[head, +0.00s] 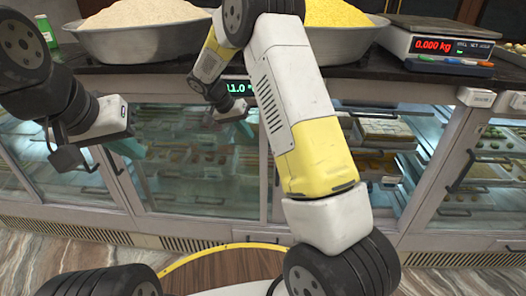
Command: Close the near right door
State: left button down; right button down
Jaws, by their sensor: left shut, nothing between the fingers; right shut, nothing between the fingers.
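The glass-fronted counter has framed doors along its front. On the right, the near right door's slanted frame and glass (480,155) show, with a dark handle. Left of it, the bay with stacked sweet trays (385,135) shows clearly; I cannot tell how far any door there stands open. My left gripper (130,148) is shut and empty, in front of the left glass. My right gripper (244,136) is shut and empty in front of the middle glass, well left of the right bay. My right arm hides part of the middle and right bays.
On the dark countertop (375,68) stand a metal bowl of pale grains (130,45), a bowl of yellow grains (345,42) and a scale (440,45) reading 0.000 kg. A green jar (46,30) stands at the far left. The marbled floor (45,262) is clear at lower left.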

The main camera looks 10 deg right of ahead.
jog(key=shift+m+h, duration=0.5)
jog(key=shift+h, duration=0.2)
jog(key=w+d+f, duration=0.1)
jog(key=f, duration=0.3)
jog(key=w+d+f, duration=0.1)
jog(key=d+f, duration=0.1)
jog(key=f, duration=0.3)
jog(key=w+d+f, duration=0.1)
jog(key=d+f, duration=0.1)
jog(key=f, duration=0.3)
jog(key=shift+f, duration=0.1)
jog(key=shift+s+d, duration=0.35)
jog(key=shift+d, duration=0.2)
jog(key=shift+s+d, duration=0.3)
jog(key=shift+d, duration=0.2)
jog(key=shift+s+d, duration=0.3)
jog(key=shift+d, duration=0.3)
